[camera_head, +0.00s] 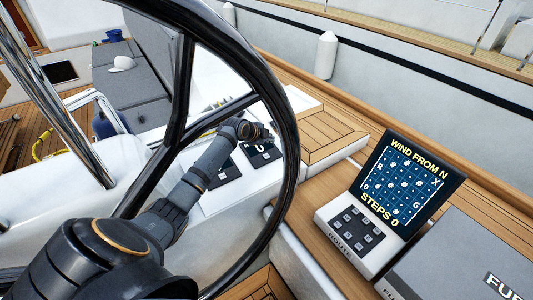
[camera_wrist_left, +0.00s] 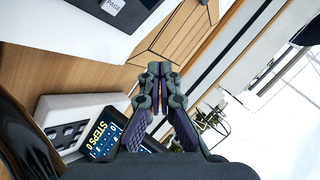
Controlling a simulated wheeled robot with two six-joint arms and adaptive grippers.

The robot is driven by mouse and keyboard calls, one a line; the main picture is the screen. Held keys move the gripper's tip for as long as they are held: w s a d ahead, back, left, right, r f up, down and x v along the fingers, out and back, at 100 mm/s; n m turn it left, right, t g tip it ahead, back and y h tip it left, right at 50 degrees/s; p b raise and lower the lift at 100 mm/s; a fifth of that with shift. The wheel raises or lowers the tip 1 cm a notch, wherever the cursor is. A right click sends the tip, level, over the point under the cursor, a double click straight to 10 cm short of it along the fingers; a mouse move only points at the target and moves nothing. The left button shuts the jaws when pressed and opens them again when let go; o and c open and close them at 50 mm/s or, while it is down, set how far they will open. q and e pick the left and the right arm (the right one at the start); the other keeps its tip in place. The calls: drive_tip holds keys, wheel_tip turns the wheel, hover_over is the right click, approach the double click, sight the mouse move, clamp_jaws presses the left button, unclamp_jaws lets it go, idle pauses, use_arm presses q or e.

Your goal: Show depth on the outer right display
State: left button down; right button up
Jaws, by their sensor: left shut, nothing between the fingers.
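The white helm console carries dark instrument panels behind the black steering wheel. The right-hand panel (camera_head: 262,158) is partly hidden by my left gripper (camera_head: 265,133), and only a fragment of its white lettering shows. Its reading cannot be told. My left arm reaches past the wheel, and the gripper is just over that panel; contact cannot be told. In the left wrist view the gripper (camera_wrist_left: 161,68) is shut and empty. A button marked PAGE (camera_wrist_left: 115,6) shows at the top left there. My right gripper is not in view.
The steering wheel rim (camera_head: 290,120) arches around my left arm. A tilted puzzle screen (camera_head: 403,185) reading "WIND FROM N" and "STEPS 0" stands on the wooden side deck, with a ROUTE keypad (camera_head: 356,228) below. A second panel (camera_head: 224,176) is on the console. A grey box (camera_head: 460,260) lies right.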

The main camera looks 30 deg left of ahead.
use_arm(q)
drive_tip(key=b, duration=0.8)
hover_over(266, 159)
wheel_tip(266, 159, down, 8)
drive_tip(key=shift+d+r, duration=0.15)
drive_tip(key=shift+r, duration=0.05)
drive_tip(key=shift+w+f, duration=0.1)
drive_tip(key=shift+f, duration=0.35)
drive_tip(key=shift+f, duration=0.1)
idle(0.4)
drive_tip(key=shift+a+f+b, duration=0.25)
drive_tip(key=shift+f+b, duration=0.05)
drive_tip(key=shift+b, duration=0.2)
drive_tip(key=shift+a+f+b, duration=0.1)
drive_tip(key=shift+f+b, duration=0.35)
drive_tip(key=shift+f, duration=0.05)
idle(0.4)
drive_tip(key=shift+r, duration=0.1)
drive_tip(key=shift+d+r+p, duration=0.2)
drive_tip(key=shift+r+p, duration=0.6)
drive_tip(key=shift+p, duration=0.15)
